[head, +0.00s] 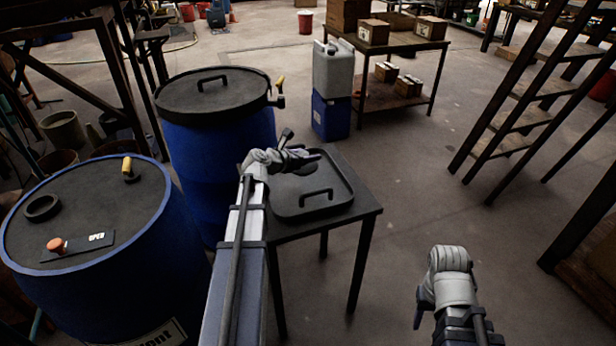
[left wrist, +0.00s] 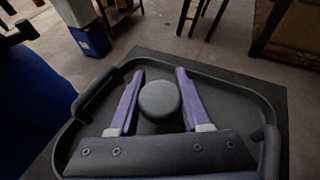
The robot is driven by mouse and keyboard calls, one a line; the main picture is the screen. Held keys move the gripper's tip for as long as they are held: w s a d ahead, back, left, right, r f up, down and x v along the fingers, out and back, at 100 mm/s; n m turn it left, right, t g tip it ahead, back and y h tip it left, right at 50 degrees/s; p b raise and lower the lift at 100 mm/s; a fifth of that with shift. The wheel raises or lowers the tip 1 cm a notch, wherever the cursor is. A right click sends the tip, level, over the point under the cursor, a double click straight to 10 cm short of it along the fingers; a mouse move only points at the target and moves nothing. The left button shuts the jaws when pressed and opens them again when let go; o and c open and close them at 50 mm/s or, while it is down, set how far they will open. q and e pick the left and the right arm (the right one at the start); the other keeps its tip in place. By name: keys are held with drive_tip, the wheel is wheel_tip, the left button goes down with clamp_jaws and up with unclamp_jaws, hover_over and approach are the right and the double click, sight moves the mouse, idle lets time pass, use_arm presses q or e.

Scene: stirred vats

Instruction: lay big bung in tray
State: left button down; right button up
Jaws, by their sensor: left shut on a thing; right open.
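My left gripper (head: 288,152) is over the black tray (head: 338,207), at its far left part in the head view. In the left wrist view its two purple fingers (left wrist: 158,103) stand either side of the big bung (left wrist: 160,98), a dark grey piece with a round top, and are shut on it. The tray, with raised rim and handles, fills much of that view (left wrist: 236,87). I cannot tell whether the bung touches the tray floor. In the head view the gripper largely hides the bung. My right gripper (head: 422,308) is open and empty, low at the right.
The tray stands on a small dark table (head: 366,208). A blue vat (head: 100,265) at the left has a black ring, a yellow-handled fitting and an OPEN plate on its lid. Another lidded blue vat (head: 215,140) stands behind. Floor right of the table is clear.

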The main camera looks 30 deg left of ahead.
sight(308, 166)
use_arm(q)
drive_tip(key=shift+f+b, duration=1.9)
drive_tip(key=shift+f, duration=0.45)
use_arm(e)
drive_tip(key=shift+f, duration=2.3)
use_arm(q)
drive_tip(key=shift+f, duration=0.1)
drive_tip(key=shift+c, duration=1.8)
unclamp_jaws()
use_arm(e)
drive_tip(key=shift+f, duration=0.1)
use_arm(q)
drive_tip(key=shift+r, duration=0.3)
drive_tip(key=p+v, duration=0.4)
drive_tip(key=v, duration=0.6)
drive_tip(key=shift+s+r, duration=0.15)
drive_tip(key=shift+s, duration=0.15)
drive_tip(key=shift+s+a+r+p, duration=0.15)
drive_tip(key=shift+s+p, duration=0.15)
drive_tip(key=shift+s, duration=0.3)
use_arm(e)
drive_tip(key=shift+r, duration=2.45)
